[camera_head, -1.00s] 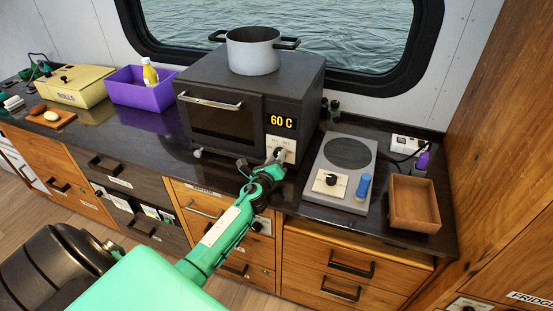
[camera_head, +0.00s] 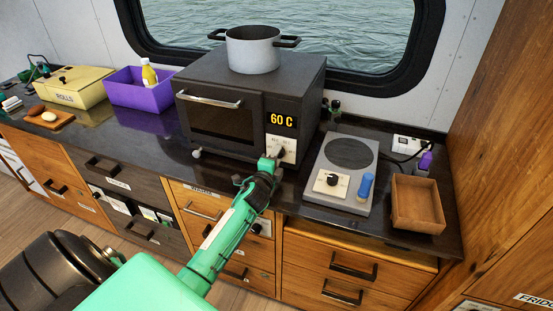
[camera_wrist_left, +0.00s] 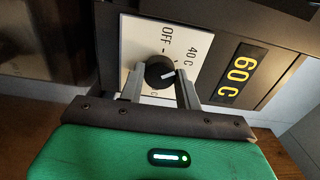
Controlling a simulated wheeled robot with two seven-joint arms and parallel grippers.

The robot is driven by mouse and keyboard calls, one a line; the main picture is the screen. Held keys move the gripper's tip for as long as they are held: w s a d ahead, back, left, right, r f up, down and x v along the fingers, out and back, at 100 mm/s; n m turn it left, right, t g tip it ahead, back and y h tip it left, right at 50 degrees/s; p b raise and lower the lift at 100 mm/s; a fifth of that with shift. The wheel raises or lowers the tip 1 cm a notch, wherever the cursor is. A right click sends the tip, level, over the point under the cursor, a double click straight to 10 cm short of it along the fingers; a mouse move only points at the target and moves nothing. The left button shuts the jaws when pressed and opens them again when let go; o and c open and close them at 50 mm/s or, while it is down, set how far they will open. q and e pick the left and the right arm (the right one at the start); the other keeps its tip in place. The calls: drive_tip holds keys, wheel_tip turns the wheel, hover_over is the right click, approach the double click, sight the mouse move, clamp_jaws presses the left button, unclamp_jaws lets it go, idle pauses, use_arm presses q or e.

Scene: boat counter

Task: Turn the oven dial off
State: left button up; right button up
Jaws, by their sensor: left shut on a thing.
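The black oven (camera_head: 245,105) stands on the counter, with a lit display (camera_head: 283,121) reading 60 C. Below the display, its black dial (camera_head: 282,153) sits on a white plate with OFF and temperature marks. In the left wrist view the dial (camera_wrist_left: 158,72) shows between the two grey fingers, its white pointer turned to the right, away from the OFF label (camera_wrist_left: 168,38). My left gripper (camera_head: 273,160) is at the oven front, shut on the dial; it also shows in the left wrist view (camera_wrist_left: 160,86). My right gripper is not in view.
A grey pot (camera_head: 253,50) stands on the oven. To the right are a hot plate (camera_head: 340,185) with its own knob, a blue cylinder (camera_head: 366,186) and a wooden box (camera_head: 418,203). A purple bin (camera_head: 135,92) and yellow rolls box (camera_head: 72,88) stand left.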

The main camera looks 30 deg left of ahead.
use_arm(q)
drive_tip(key=n, duration=1.1)
drive_tip(key=shift+f, duration=0.1)
idle(0.5)
drive_tip(key=o, duration=1)
drive_tip(key=shift+s, duration=0.1)
drive_tip(key=b+v, duration=0.4)
drive_tip(key=v, duration=0.9)
drive_tip(key=shift+s, duration=0.35)
